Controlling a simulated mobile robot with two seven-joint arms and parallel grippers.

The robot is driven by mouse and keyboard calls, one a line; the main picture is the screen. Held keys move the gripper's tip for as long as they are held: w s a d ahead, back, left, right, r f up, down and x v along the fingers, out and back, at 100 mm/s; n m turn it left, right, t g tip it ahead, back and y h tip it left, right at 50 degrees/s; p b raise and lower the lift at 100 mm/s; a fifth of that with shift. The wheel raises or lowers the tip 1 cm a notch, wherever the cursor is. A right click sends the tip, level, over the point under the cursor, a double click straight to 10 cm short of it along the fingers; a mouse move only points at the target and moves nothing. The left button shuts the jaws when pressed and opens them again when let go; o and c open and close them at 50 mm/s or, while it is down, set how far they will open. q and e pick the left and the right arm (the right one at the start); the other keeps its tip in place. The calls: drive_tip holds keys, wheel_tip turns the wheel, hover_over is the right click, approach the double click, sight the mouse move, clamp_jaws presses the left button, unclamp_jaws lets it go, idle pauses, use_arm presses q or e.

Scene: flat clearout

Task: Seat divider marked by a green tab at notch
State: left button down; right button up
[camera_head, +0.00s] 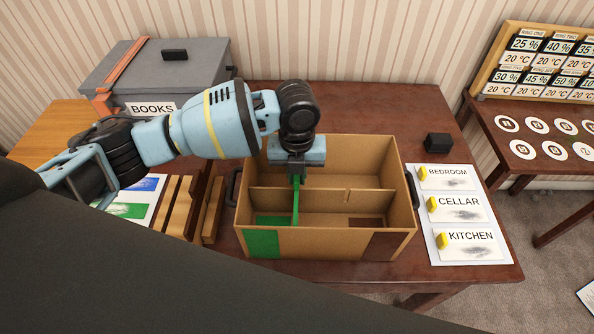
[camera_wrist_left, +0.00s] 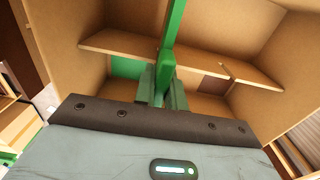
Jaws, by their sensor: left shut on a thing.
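A cardboard box (camera_head: 318,243) stands open on the dark red table, with a lengthwise cardboard partition (camera_head: 325,196) inside. The partition has a small notch (camera_wrist_left: 228,70) right of its middle. My left gripper (camera_head: 296,174) is over the box, shut on a thin green piece (camera_head: 295,205), seen nearly edge-on. The piece reaches down into the box near the partition, left of the notch; I cannot tell whether it touches the partition. The wrist view shows it between the fingers (camera_wrist_left: 163,88). A green patch (camera_head: 262,244) and a brown patch (camera_head: 385,246) mark the box front. My right gripper is out of view.
Wooden slats (camera_head: 175,205) lie left of the box. A white sheet (camera_head: 442,255) with BEDROOM, CELLAR and KITCHEN cards lies right, near a small black block (camera_head: 437,142). A grey BOOKS box (camera_head: 205,72) stands behind left. Black handles (camera_head: 412,190) flank the cardboard box.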

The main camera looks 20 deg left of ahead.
use_arm(q)
drive_tip(key=shift+f, duration=0.15)
drive_tip(key=c, duration=1.4)
unclamp_jaws()
drive_tip(key=shift+o, duration=0.2)
wheel_tip(320, 180, up, 6)
drive_tip(key=shift+r, duration=0.95)
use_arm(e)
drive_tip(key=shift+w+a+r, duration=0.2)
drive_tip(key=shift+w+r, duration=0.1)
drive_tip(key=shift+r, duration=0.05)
